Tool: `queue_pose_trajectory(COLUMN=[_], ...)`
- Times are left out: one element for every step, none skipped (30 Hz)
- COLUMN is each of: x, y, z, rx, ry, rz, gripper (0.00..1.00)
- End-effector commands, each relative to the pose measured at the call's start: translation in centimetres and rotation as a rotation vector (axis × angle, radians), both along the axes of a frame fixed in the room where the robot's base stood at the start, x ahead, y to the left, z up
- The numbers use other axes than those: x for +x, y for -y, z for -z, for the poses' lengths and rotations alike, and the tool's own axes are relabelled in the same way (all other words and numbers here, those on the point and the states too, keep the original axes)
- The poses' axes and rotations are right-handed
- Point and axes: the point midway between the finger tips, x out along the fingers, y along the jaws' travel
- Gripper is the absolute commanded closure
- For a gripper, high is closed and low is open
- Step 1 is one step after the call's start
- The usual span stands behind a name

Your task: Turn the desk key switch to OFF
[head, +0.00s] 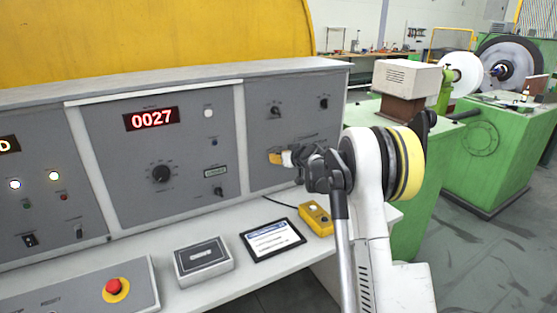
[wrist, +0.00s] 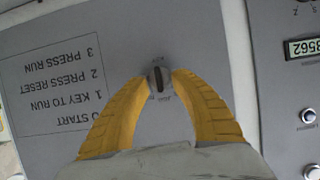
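The key switch (wrist: 158,78) shows in the wrist view as a small round switch with a dark upright bar, on a grey panel. The tiny marks around it are too small to read. My gripper (wrist: 160,80) has two yellow fingers, with one tip on each side of the switch. A narrow gap shows between the tips and the dark bar, so the gripper looks open; I cannot tell how far the tips are from the panel. In the head view my gripper (head: 280,158) reaches the right panel section (head: 262,178), and the switch is hidden behind it.
Upside-down start instructions (wrist: 55,95) are printed beside the switch. A small display (wrist: 302,47) is on the neighbouring panel. On the desk below are a tablet (head: 272,240), a yellow box (head: 316,219), a grey box (head: 203,260) and a red stop button (head: 115,286).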

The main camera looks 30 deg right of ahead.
Motion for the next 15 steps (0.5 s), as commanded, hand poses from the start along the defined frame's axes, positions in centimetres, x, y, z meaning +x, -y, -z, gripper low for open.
queue_pose_trajectory(x=[0.2,0.27,0.31,0.32,0.32,0.31,0.31,0.3,0.3,0.3,0.29,0.29,0.29,0.27,0.27], y=[-0.03,-0.03,-0.03,-0.03,-0.03,-0.02,-0.02,-0.02,-0.02,-0.02,-0.02,-0.02,-0.02,-0.01,-0.02], z=[0.11,0.11,0.11,0.1,0.09,0.08,0.07,0.07,0.07,0.07,0.06,0.06,0.06,0.07,0.07], rx=[0.0,0.0,0.0,0.0,0.0,0.0,0.0,0.0,0.0,0.0,0.0,0.0,0.0,0.0,0.0], ry=[0.0,0.0,0.0,0.0,0.0,0.0,0.0,0.0,0.0,0.0,0.0,0.0,0.0,0.0,0.0], rz=[0.0,0.0,0.0,0.0,0.0,0.0,0.0,0.0,0.0,0.0,0.0,0.0,0.0,0.0,0.0], gripper=[0.71,0.71,0.71,0.71,0.71,0.71,0.71,0.71,0.71,0.78,0.87,1.0,1.0,1.0,1.0])
